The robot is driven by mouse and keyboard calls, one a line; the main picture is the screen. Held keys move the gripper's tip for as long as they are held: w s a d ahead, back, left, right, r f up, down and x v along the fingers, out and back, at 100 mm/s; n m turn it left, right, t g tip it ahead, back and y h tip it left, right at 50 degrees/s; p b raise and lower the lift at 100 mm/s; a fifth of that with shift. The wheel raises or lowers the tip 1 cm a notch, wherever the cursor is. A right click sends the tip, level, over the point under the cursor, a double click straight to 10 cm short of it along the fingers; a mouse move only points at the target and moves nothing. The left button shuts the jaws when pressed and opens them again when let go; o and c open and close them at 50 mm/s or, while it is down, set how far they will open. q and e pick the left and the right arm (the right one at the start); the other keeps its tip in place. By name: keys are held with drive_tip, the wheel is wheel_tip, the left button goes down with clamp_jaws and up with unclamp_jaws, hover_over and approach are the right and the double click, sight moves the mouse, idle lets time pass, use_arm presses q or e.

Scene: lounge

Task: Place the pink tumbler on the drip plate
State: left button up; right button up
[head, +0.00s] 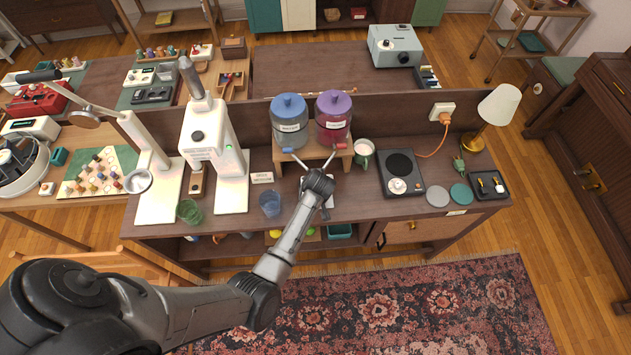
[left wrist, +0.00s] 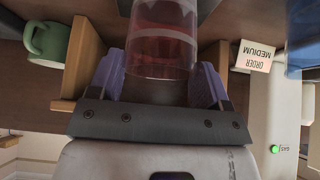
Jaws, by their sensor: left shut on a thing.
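The pink tumbler (left wrist: 160,55), clear and pink-tinted, stands between the purple-padded fingers of my left gripper (left wrist: 168,88) in the left wrist view. The fingers are shut on its sides. In the head view my left gripper (head: 316,165) is low in front of the wooden dispenser stand (head: 279,157), and my wrist hides the tumbler there. The blue-lidded dispenser (head: 289,120) and the purple-lidded dispenser (head: 333,117) with red liquid sit on the stand. I cannot make out the drip plate; the arm and stand may hide it. My right gripper is not in view.
A blue tumbler (head: 269,203) and a green tumbler (head: 189,211) stand left of my gripper. An order card (left wrist: 255,56) stands beside the stand. A green mug (head: 363,152) and a black hot plate (head: 400,174) are to the right.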

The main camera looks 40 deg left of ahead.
use_arm(q)
drive_tip(key=shift+f, duration=0.1)
drive_tip(key=shift+f, duration=0.15)
drive_tip(key=o, duration=1.4)
drive_tip(key=shift+c, duration=0.2)
drive_tip(key=shift+s+d+r+p, duration=0.1)
drive_tip(key=shift+r+p, duration=0.4)
drive_tip(key=shift+r, duration=0.15)
drive_tip(key=s+d+r+m+h+p, duration=0.1)
drive_tip(key=s+d+r+m+p, duration=0.1)
drive_tip(key=s+r, duration=0.4)
drive_tip(key=s+d+r+m+h+p, duration=0.2)
drive_tip(key=s+d+r+m, duration=0.3)
drive_tip(key=s, duration=1)
drive_tip(key=s+d+r+m+g+h+p, duration=0.1)
drive_tip(key=s+d+r+m+h+p, duration=0.1)
drive_tip(key=s+r, duration=0.5)
drive_tip(key=s+d+m+p, duration=0.1)
drive_tip(key=s+d+m, duration=0.1)
drive_tip(key=s, duration=0.2)
drive_tip(key=shift+d, duration=0.3)
